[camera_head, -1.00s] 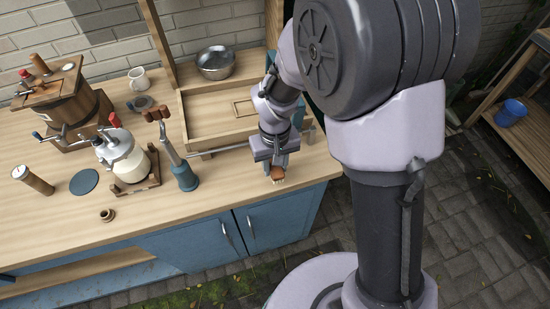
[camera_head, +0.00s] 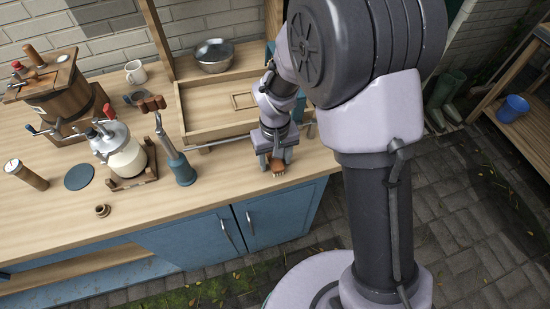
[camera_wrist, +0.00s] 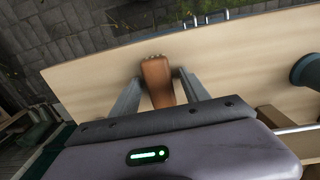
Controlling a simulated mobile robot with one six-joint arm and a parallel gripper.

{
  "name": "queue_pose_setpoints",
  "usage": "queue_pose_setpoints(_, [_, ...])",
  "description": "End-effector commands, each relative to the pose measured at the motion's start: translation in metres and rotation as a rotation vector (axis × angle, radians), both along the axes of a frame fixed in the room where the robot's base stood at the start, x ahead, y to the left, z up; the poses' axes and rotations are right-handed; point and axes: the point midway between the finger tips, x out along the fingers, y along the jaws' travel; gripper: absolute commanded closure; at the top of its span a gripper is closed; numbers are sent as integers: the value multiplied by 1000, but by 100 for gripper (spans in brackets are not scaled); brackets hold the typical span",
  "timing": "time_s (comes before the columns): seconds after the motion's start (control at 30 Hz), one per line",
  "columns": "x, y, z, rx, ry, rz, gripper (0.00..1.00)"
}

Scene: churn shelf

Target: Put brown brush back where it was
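The brown brush (camera_head: 278,168) is at the right front part of the wooden counter, near its front edge. In the wrist view the brush (camera_wrist: 157,82) lies between my two fingers, with its pale bristle end toward the counter edge. My gripper (camera_head: 277,162) is low over the counter with its fingers spread around the brush. In the wrist view a gap shows between the brush and each finger of my gripper (camera_wrist: 158,80). The brush appears to rest on the counter, though its underside is hidden.
A wooden tray (camera_head: 215,130) with a front rail is behind my gripper. A metal bowl (camera_head: 213,56) is at the back. Bare counter lies left of my gripper.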

Motion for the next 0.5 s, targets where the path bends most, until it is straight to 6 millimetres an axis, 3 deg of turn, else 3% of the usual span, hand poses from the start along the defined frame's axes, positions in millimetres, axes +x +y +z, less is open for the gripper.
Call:
queue_pose_setpoints(0.2, [0, 0, 13, 1, -2, -1, 46])
queue_pose_setpoints(0.5, [0, 0, 98, 1, -4, 0, 46])
